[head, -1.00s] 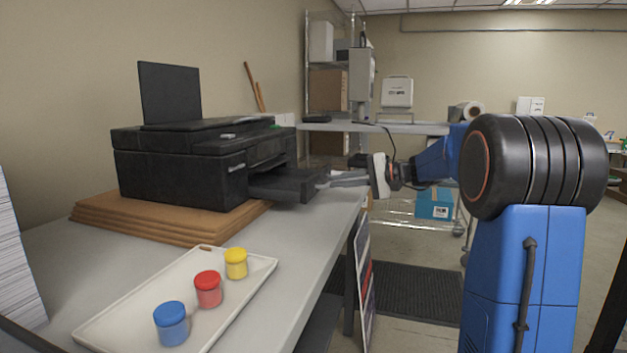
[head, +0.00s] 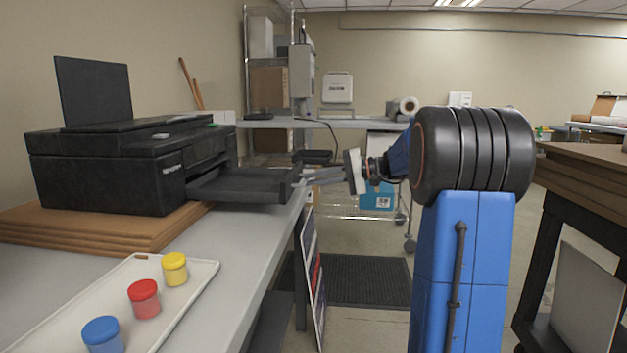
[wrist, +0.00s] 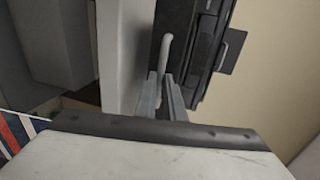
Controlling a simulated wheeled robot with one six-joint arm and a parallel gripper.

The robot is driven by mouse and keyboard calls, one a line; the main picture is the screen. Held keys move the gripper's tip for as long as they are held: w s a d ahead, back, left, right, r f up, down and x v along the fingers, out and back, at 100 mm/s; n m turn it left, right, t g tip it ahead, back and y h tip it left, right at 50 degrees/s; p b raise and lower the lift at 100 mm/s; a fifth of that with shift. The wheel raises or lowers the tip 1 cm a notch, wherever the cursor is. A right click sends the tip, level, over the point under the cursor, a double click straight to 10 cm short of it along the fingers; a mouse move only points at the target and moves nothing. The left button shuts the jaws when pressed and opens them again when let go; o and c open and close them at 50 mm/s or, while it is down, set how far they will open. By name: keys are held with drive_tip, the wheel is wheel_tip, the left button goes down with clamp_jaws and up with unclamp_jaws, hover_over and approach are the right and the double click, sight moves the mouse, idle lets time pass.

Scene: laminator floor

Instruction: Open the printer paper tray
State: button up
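The black printer (head: 105,170) stands on a stack of brown boards at the left of the head view. Its black paper tray (head: 240,187) sticks well out of the front over the grey table. My gripper (head: 299,177) is at the tray's outer end, coming from the right. In the wrist view the two grey fingers (wrist: 165,98) lie close on either side of a pale curved handle (wrist: 165,50) and appear shut on it. The printer's dark body (wrist: 207,45) is beyond. The exact contact at the fingertips is hard to see.
A pale tray (head: 205,285) with blue, red and yellow jars lies on the table (head: 235,250) in front of the printer. A wooden-topped table (head: 590,170) is at right. Shelving and a cart stand behind. Floor by the dark mat (head: 360,280) is clear.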

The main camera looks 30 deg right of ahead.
drive_tip(key=o, duration=0.4)
drive_tip(key=shift+o, duration=0.2)
drive_tip(key=v, duration=1.7)
drive_tip(key=shift+d, duration=0.2)
drive_tip(key=shift+s, duration=0.1)
